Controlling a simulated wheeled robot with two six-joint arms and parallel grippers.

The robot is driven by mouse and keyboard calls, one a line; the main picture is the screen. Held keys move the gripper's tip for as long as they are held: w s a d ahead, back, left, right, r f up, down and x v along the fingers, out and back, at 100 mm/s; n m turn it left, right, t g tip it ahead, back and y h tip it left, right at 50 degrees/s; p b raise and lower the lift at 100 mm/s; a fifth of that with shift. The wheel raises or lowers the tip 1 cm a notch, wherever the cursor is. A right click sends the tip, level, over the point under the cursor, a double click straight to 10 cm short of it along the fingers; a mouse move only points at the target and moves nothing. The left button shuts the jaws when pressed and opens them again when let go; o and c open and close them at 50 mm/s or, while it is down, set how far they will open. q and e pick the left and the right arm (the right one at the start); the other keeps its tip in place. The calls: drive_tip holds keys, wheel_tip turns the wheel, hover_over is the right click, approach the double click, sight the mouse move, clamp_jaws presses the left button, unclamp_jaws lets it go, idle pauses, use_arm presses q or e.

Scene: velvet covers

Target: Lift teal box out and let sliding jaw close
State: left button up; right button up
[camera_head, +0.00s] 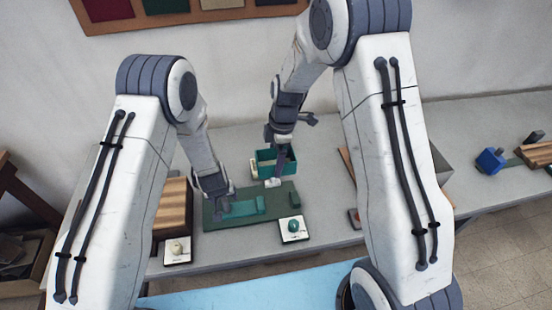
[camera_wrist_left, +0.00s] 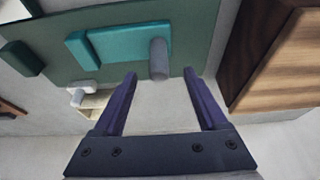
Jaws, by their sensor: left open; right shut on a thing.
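A green board (camera_head: 235,219) carries a teal sliding jaw (camera_head: 240,208) and a dark green end block (camera_head: 295,199), with an open gap between them. The left wrist view shows the sliding jaw (camera_wrist_left: 130,42) with a grey peg (camera_wrist_left: 158,58), and the gap looks empty. My left gripper (camera_wrist_left: 160,75) is open, its fingertips just short of the peg and to both sides. I cannot make out a separate teal box in the jaw.
Cards with a teal shape (camera_head: 291,229) and a cream shape (camera_head: 178,250) lie in front. A striped wooden block (camera_head: 174,206) is left of the board.

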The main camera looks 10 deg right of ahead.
use_arm(q)
wheel_tip(320, 180, up, 6)
drive_tip(key=p, duration=0.4)
drive_tip(key=shift+f, duration=0.15)
use_arm(e)
wheel_tip(320, 180, up, 5)
drive_tip(key=shift+r, duration=0.15)
use_arm(q)
drive_tip(key=shift+f, duration=0.1)
